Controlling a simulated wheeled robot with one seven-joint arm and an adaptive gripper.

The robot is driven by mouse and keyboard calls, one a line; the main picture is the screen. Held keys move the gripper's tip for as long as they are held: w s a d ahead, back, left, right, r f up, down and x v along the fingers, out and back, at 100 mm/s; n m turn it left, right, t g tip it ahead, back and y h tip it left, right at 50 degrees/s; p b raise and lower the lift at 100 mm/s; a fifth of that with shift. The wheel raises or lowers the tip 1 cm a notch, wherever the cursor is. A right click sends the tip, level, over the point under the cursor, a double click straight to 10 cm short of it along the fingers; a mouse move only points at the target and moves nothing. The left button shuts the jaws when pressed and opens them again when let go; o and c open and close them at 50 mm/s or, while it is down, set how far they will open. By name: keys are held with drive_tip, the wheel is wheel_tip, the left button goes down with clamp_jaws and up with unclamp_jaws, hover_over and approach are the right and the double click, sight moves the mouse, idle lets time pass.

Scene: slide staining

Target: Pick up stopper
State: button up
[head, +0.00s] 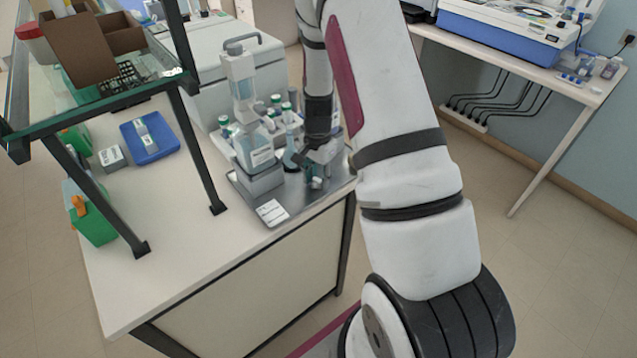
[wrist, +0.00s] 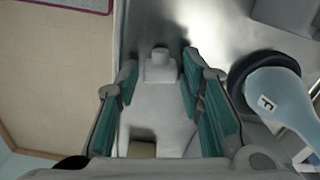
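My gripper (head: 316,181) points down over the front right of the metal tray (head: 290,212). In the wrist view my gripper (wrist: 159,62) has its two teal-padded fingers apart. A pale grey piece with a small squarish knob (wrist: 159,68) shows between them; it looks like the stopper, but I cannot be sure. Gaps show beside the knob, and I see no grip on it. In the head view my gripper and arm hide this spot. A bluish flask with a black ring (wrist: 275,95) stands close to the right finger in the wrist view.
A labelled squat bottle (head: 257,152) is also there. A glass shelf (head: 130,92) with dark legs stands left. The bench front (head: 170,265) is clear.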

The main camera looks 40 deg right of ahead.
drive_tip(key=shift+f, duration=0.25)
drive_tip(key=c, duration=0.6)
drive_tip(key=shift+r, duration=0.1)
